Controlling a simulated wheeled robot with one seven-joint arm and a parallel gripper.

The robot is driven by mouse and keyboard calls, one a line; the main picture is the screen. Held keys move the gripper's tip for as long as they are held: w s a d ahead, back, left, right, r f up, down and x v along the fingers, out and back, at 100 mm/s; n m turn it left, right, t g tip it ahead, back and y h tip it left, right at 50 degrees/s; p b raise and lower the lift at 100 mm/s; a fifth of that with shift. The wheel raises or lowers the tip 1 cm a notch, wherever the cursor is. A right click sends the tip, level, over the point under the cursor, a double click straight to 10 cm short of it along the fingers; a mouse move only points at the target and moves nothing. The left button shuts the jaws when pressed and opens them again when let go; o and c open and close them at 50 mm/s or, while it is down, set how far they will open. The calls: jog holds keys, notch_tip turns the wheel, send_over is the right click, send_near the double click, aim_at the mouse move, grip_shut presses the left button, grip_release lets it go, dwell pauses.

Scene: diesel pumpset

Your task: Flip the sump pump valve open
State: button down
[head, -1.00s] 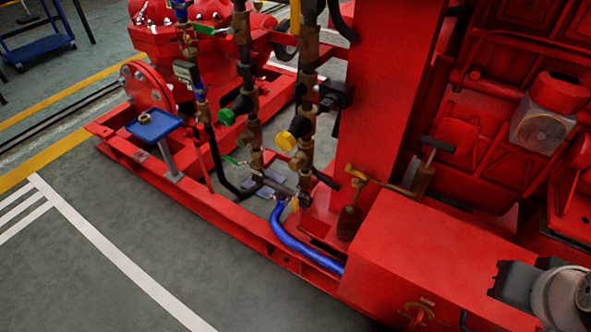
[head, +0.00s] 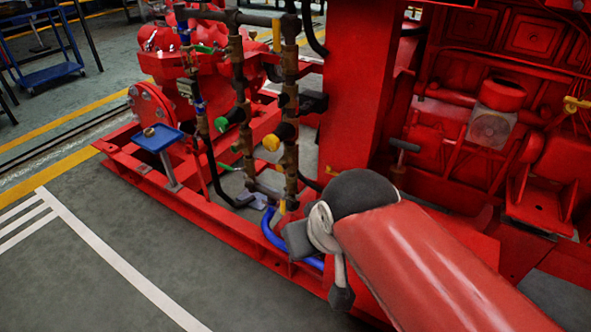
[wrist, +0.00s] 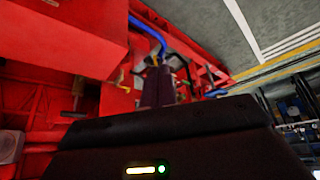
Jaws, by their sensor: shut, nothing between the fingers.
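My gripper (wrist: 158,86) shows in the wrist view as two dark fingers close together, shut and empty. It points toward the red pumpset frame, near the blue hose (wrist: 150,32). A small yellow-brass part (wrist: 122,80) shows left of the fingers; I cannot tell if it is the sump pump valve. In the head view my arm (head: 420,255) covers the place beside the red column where the brass hand pump and lever were. The blue hose (head: 272,232) shows left of my arm. I cannot make out the valve's position, and contact with my fingers cannot be told.
Upright pipes with a green knob (head: 234,115) and a yellow knob (head: 271,143) stand left of the red column (head: 352,90). A small blue tray (head: 158,138) stands on the red base frame. The grey floor (head: 75,265) at left is clear.

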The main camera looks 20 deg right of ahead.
jog(key=w+d+f+m+g+h+p, duration=0.1)
jog(key=w+d+f+g+h, duration=0.4)
jog(key=w+d, duration=0.25)
jog(key=n+t+h+p, duration=0.2)
jog(key=n+t+h, duration=0.5)
jog(key=t+h, duration=0.25)
send_near(328, 161)
jog(key=w+v, duration=0.1)
jog(key=v, duration=0.3)
jog(key=shift+a+f+g+h, duration=0.1)
jog(key=shift+f+g+h, duration=0.15)
jog(key=shift+h, duration=0.1)
jog(key=p+x, duration=0.1)
jog(key=x, duration=0.9)
jog(key=shift+s, duration=0.1)
